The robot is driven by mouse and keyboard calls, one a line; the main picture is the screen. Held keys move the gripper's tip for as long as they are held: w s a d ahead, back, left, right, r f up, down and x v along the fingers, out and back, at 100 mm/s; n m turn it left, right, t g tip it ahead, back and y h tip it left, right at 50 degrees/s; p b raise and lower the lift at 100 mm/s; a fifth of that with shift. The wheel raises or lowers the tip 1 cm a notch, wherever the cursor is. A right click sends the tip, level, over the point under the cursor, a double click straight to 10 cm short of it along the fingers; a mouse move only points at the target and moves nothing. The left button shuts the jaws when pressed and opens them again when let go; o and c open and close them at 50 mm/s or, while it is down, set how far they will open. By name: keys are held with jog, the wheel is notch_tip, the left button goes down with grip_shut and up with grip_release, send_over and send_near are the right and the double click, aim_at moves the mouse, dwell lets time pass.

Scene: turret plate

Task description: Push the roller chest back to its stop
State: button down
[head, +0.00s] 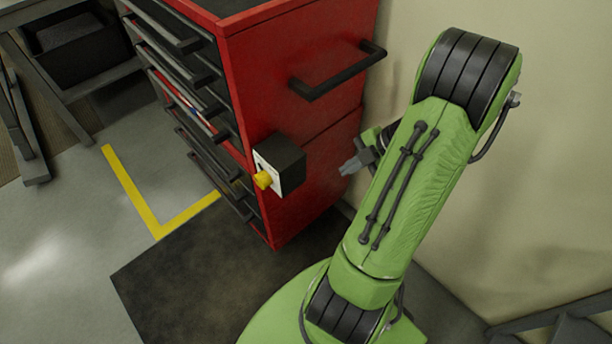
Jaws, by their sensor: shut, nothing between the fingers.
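The red roller chest (301,45) stands upright in the upper middle of the head view. Its black-handled drawer fronts (190,75) face left. A black push handle (340,72) sticks out from its right side. I cannot make out the chest's stop.
Yellow floor tape (158,226) forms a corner left of the chest. A dark mat (195,275) lies on the floor in front. A grey bench with a dark bin (75,45) stands at upper left. A beige wall (560,150) runs close along the right.

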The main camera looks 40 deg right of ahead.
jog(key=b, duration=0.2)
send_near(301, 180)
notch_tip(301, 180, down, 3)
jog(key=s+a, duration=0.2)
jog(key=w, duration=0.4)
jog(key=shift+f, duration=0.4)
jog(key=shift+w, duration=0.1)
